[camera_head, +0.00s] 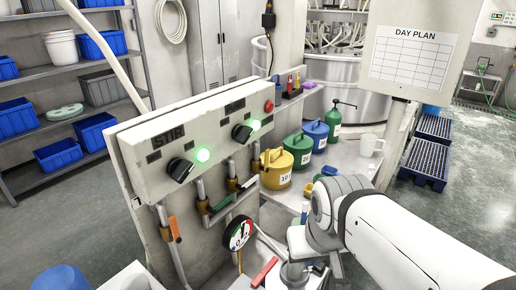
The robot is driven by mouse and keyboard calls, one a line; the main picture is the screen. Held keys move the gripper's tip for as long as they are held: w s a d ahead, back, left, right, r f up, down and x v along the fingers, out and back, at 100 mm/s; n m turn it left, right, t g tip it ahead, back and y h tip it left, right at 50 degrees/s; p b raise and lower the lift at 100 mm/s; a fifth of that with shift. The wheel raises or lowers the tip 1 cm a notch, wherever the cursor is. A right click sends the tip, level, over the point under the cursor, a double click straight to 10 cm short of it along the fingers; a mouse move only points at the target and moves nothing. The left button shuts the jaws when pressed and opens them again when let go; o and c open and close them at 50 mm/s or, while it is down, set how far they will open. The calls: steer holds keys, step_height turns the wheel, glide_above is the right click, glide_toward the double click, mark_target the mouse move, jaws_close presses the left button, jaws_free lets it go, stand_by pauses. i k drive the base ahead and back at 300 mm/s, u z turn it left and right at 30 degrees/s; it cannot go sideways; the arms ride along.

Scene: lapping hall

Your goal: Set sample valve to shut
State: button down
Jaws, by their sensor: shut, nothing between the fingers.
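Several lever valves sit on pipes below the control box; no readable label tells me which is the sample valve. One has an orange handle (174,229) hanging down at the left. A red handle (265,271) shows low, near the bottom edge, left of my wrist. A round pressure gauge (238,234) sits between the green and red handles. My arm reaches in from the lower right and my wrist bends down beside the red handle. My gripper's fingers do not show; contact with any valve cannot be seen.
The control box (210,133) has two black knobs, two lit green lamps and a red button. Yellow (276,169), green (299,150) and blue (316,135) cans stand on the shelf behind. A white mug (369,145) is farther right.

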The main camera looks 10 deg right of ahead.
mark_target(266, 169)
steer(key=u, duration=0.05)
steer(key=k, duration=1.15)
steer(key=z, duration=0.6)
steer(key=i, duration=1.55)
steer(key=u, duration=0.55)
